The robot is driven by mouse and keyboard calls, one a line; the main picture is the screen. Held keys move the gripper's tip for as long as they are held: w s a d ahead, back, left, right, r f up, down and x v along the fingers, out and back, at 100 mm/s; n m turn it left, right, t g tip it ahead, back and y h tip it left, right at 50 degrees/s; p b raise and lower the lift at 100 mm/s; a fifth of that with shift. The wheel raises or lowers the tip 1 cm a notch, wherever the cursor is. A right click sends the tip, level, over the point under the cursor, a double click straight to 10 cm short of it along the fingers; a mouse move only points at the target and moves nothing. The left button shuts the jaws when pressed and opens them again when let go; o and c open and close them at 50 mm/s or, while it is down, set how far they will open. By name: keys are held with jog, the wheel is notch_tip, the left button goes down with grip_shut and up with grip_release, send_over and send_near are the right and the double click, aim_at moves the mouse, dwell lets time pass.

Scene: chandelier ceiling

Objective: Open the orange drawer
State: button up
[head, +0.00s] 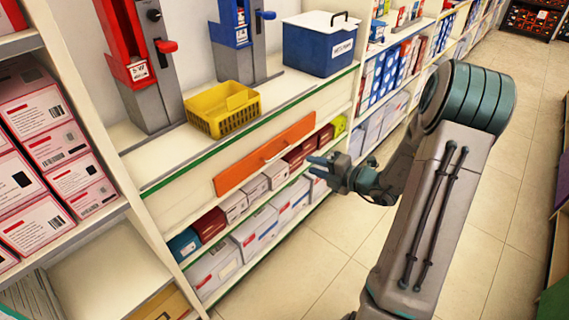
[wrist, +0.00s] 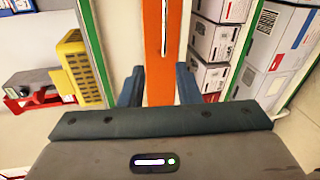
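The orange drawer (head: 236,177) is a long flat front set in the white shelf unit, under the counter with the yellow basket. It looks flush with the shelf, so it appears closed. A thin bar handle (head: 268,154) runs along its middle. In the wrist view the drawer (wrist: 155,85) stands upright in the picture, with its pale handle (wrist: 164,28) near the top.
A yellow basket (head: 222,109) and a blue box (head: 320,45) stand on the counter above. Boxes (head: 255,189) fill the shelves below the drawer. Pink-labelled boxes (head: 45,150) stand on a shelf at left. The tiled floor (head: 335,245) in front is clear.

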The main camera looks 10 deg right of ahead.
jog(key=w+a+f+b, duration=0.1)
jog(key=w+a+f, duration=0.1)
jog(key=w, duration=0.3)
jog(key=w+a+f+m+b, duration=0.1)
jog(key=w+a+f+b, duration=0.1)
jog(key=w+a, duration=0.2)
jog(key=shift+w+a+t, duration=0.3)
jog(key=shift+w+a, duration=0.1)
jog(key=shift+w, duration=0.8)
grip_shut()
